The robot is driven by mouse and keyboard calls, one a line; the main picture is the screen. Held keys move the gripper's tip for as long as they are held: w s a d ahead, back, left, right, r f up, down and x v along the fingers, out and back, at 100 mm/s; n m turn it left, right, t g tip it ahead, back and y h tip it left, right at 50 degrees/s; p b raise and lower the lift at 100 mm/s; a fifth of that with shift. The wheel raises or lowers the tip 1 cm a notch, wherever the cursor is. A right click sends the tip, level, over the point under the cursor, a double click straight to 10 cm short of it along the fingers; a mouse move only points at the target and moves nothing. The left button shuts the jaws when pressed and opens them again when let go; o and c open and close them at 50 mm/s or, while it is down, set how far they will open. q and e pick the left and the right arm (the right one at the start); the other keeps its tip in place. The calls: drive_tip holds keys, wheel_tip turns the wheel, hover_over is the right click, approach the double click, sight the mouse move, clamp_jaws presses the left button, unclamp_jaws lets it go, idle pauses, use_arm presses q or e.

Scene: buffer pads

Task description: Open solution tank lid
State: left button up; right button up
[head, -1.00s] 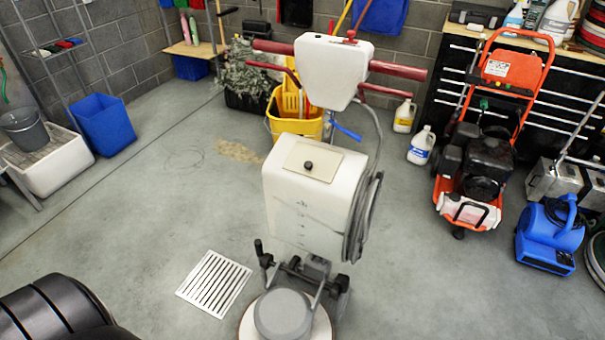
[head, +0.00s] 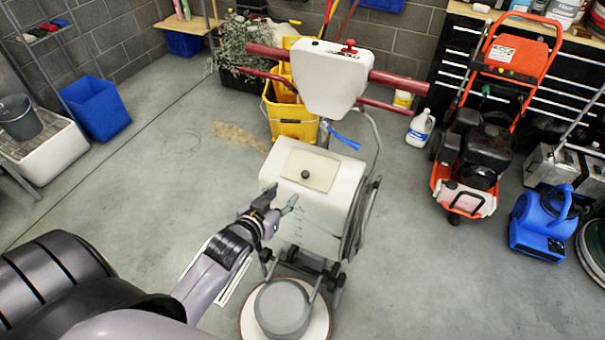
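The floor machine's white solution tank (head: 325,210) stands upright in the middle of the head view. Its beige lid (head: 310,168) lies flat and closed on top, with a small dark knob (head: 305,174) near its middle. My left gripper (head: 280,198) is in front of the tank's left side, below the lid and apart from the knob. Its two fingers are spread, with nothing between them. The gripper covers part of the tank's front. My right gripper does not show.
The machine's red handlebars (head: 400,80) and white head (head: 320,75) rise behind the tank. A yellow mop bucket (head: 290,120) stands behind it. An orange pressure washer (head: 470,200) and blue blower (head: 540,222) stand to the right. Floor at the left is clear.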

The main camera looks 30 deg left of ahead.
sight(305, 174)
use_arm(q)
drive_tip(key=p+x, duration=0.1)
drive_tip(key=x, duration=1.2)
drive_tip(key=shift+w+f, duration=0.2)
drive_tip(key=shift+w, duration=0.05)
drive_tip(key=shift+c, duration=0.6)
clamp_jaws()
